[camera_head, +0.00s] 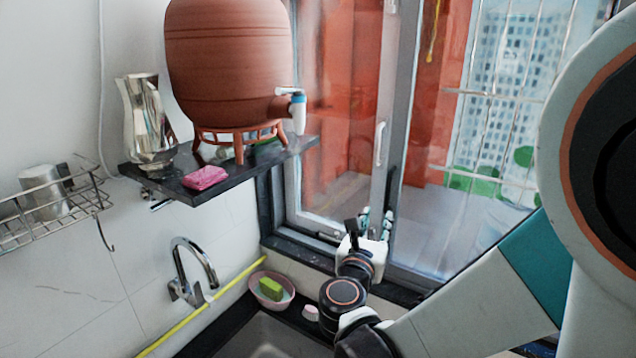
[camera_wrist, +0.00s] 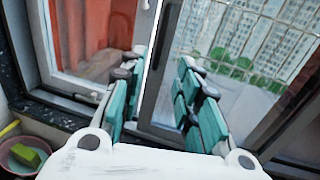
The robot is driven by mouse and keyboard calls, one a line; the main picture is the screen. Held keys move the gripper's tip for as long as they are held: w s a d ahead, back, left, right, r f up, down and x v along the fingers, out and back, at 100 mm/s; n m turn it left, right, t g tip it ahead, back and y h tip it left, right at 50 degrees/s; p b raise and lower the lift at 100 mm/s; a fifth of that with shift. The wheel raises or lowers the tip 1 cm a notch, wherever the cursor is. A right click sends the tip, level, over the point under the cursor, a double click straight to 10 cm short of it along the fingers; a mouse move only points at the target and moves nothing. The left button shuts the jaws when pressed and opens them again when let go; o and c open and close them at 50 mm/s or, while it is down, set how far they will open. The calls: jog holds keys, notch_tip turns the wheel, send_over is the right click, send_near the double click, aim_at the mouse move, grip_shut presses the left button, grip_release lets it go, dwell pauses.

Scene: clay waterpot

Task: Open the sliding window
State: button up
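The sliding window (camera_head: 345,110) has a grey frame and stands behind the sink. A pale vertical handle (camera_head: 380,145) is on its upright frame bar. My gripper (camera_head: 376,222) is low in front of this bar, below the handle. In the wrist view, my gripper's teal-padded fingers (camera_wrist: 160,90) are spread apart with nothing held. The grey upright frame bar (camera_wrist: 160,65) shows between and beyond them. I cannot tell whether a finger touches it. The handle's lower end is not clearly visible in the wrist view.
A clay waterpot (camera_head: 228,60) with a tap stands on a dark shelf (camera_head: 215,190) at left, beside a metallic jug (camera_head: 145,120) and a pink sponge (camera_head: 205,177). Below are a chrome faucet (camera_head: 195,265), a pink bowl (camera_head: 262,300) with a green sponge, and a sink.

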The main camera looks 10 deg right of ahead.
aim_at(387, 195)
jog(key=x, duration=1.3)
jog(key=shift+w+d, duration=0.2)
jog(key=shift+d, duration=0.05)
grip_shut()
